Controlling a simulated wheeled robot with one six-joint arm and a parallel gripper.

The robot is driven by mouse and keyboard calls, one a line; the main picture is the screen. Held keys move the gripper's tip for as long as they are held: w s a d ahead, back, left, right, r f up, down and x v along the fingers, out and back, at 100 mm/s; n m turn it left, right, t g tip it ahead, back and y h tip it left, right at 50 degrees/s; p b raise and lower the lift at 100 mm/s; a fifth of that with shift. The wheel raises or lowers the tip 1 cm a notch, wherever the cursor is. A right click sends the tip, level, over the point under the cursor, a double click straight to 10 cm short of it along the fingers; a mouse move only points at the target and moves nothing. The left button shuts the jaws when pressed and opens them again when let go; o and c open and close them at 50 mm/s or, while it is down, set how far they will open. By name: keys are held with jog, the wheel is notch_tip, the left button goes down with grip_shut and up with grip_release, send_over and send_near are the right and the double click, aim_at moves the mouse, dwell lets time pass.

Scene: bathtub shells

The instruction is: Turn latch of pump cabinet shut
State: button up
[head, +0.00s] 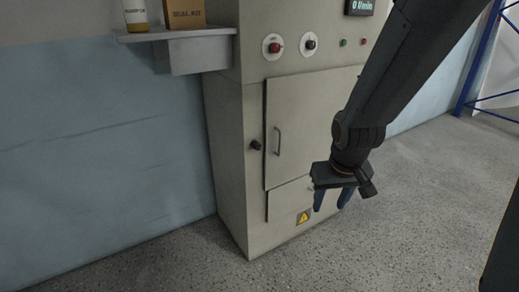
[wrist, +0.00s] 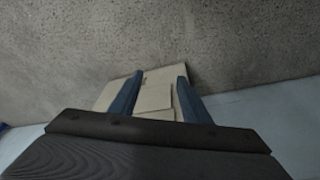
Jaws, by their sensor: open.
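The pump cabinet (head: 229,167) is a tall beige cabinet against the wall in the head view. Its door (head: 312,124) looks closed or nearly so, with a grey vertical handle (head: 278,142). A small dark latch knob (head: 255,145) sits on the frame left of the door; its exact turn is too small to tell. My gripper (head: 331,200) is open and empty, pointing down in front of the cabinet's lower right, apart from the latch. In the wrist view, beige panels (wrist: 155,97) show between the two blue fingers (wrist: 152,92). The latch cannot be made out there.
A grey shelf (head: 185,34) with a bottle (head: 136,14) and a cardboard box (head: 185,13) juts out left of the cabinet. Red and black knobs (head: 310,42) sit above the door. A blue rack (head: 481,57) stands far right. The speckled floor (head: 400,225) in front is clear.

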jog(key=w+a+f+n+t+y, duration=0.1)
jog(key=w+a+f+t, duration=0.15)
jog(key=w, duration=0.75)
jog(key=w+a+f+n+t+y, duration=0.1)
jog(key=w+t, duration=0.2)
jog(key=w, duration=0.7)
jog(key=n+t+y, duration=0.3)
jog(key=t+y, duration=0.4)
send_near(259, 147)
jog(key=x, duration=0.9)
jog(key=shift+w+a, duration=0.15)
jog(key=shift+w, duration=0.1)
jog(key=shift+c, duration=0.4)
jog(key=c, duration=1)
jog(key=shift+o, duration=0.2)
